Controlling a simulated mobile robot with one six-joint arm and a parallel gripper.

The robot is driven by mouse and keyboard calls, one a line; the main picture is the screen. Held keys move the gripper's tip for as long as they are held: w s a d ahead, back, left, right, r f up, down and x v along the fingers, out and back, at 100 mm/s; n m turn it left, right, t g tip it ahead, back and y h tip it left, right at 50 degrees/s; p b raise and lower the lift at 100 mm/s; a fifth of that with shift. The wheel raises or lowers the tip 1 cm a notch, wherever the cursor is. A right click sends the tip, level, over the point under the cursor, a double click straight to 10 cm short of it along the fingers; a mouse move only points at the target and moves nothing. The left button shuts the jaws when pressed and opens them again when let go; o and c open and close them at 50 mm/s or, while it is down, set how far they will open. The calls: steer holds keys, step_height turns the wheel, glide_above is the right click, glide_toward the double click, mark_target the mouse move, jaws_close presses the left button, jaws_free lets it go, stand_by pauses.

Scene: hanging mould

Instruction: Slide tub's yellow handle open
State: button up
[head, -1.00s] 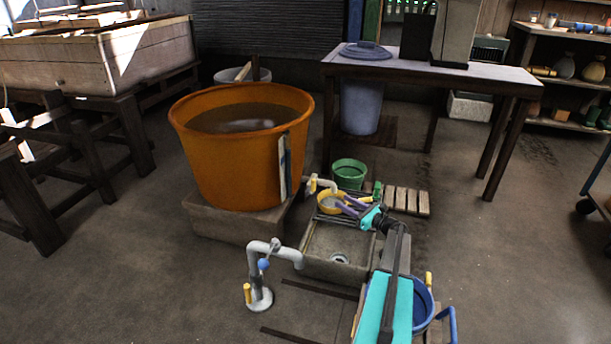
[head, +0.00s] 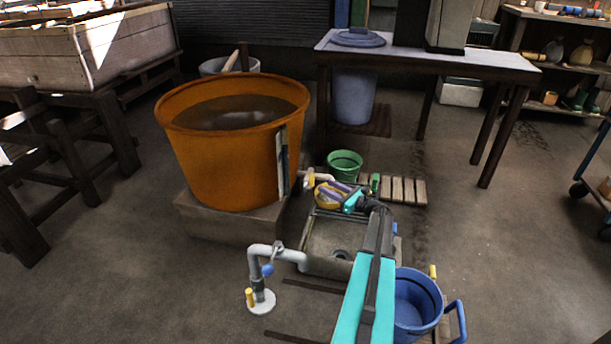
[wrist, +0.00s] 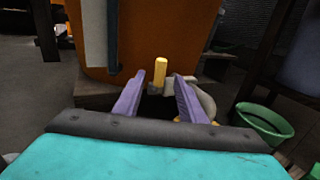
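The orange tub (head: 225,150) stands on a stone block and holds dark water. Its yellow handle (head: 310,178) stands upright on a pale pipe fitting low at the tub's right side. In the wrist view, the yellow handle (wrist: 160,72) shows ahead of my gripper, between its fingers in the picture, with the tub behind. My gripper (wrist: 156,95) has two purple fingers, spread apart with nothing held. In the head view, my gripper (head: 335,190) is just right of the handle, over a yellow bowl (head: 322,201). I cannot tell the exact gap between fingertips and handle.
A stone basin (head: 325,262) lies below my arm. A grey standpipe (head: 262,280) with its own yellow handle (head: 249,297) stands left of it. A green bucket (head: 345,165) stands behind my gripper, and a blue bucket (head: 415,300) is at the front right. Open floor lies further right.

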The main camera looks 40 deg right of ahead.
mark_target(305, 183)
steer(key=shift+w, duration=0.1)
steer(key=shift+w+a+b, duration=0.2)
steer(key=shift+w+b, duration=0.55)
steer(key=shift+w, duration=1.45)
steer(key=shift+w+a+b, duration=0.15)
steer(key=shift+w+b, duration=0.55)
steer(key=shift+w, duration=1.55)
steer(key=shift+w+a+b, duration=0.2)
steer(key=shift+w+b, duration=0.55)
steer(key=shift+w, duration=1.45)
jaws_close()
